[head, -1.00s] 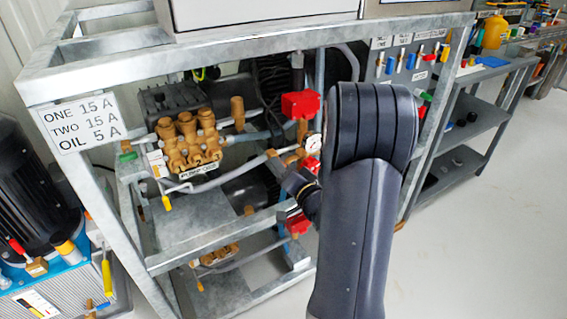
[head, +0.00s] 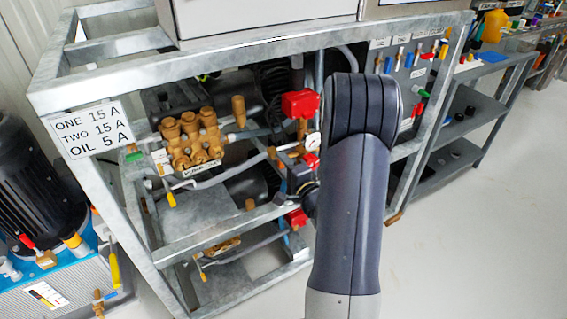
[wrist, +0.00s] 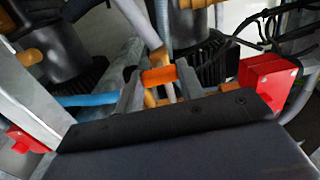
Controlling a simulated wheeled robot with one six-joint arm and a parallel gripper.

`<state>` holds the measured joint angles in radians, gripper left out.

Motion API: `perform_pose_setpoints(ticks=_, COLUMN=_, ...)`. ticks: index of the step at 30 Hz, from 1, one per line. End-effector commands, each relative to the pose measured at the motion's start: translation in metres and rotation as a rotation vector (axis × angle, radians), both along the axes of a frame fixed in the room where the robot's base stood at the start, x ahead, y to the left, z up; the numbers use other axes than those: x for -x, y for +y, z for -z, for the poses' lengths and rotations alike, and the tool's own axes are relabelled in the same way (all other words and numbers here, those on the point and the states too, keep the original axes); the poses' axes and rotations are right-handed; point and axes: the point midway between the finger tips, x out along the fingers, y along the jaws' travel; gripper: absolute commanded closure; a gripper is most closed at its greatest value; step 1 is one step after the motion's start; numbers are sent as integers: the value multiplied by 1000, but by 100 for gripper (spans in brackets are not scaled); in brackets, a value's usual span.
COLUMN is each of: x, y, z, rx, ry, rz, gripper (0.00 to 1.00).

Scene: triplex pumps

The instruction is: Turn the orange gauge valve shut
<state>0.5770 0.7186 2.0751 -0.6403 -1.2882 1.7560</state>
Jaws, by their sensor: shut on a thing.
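The orange valve handle (wrist: 160,77) sits between the two fingers of my gripper (wrist: 159,88) in the wrist view, and the fingers are shut on it. Pipework shows right behind the handle. In the head view my gripper is low beside the pipes, partly behind my own arm, and the orange handle cannot be made out clearly there. A round white pressure gauge (head: 313,139) is just above that spot.
Red boxes (head: 300,103) stand above and below the gripper, and one red box (wrist: 268,82) is close on the right in the wrist view. Brass pump one (head: 190,140) is to the left. The frame's galvanised rails (head: 215,238) surround the work area. Open floor lies at right.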

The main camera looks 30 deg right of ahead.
Motion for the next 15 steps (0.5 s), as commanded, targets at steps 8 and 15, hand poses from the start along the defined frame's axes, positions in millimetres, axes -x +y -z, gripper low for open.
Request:
perform_pose_setpoints(ticks=8, x=0, y=0, z=1, rx=-37, ry=3, rz=1, gripper=86)
perform_pose_setpoints(ticks=15, x=0, y=0, z=1, rx=-39, ry=3, rz=1, gripper=86)
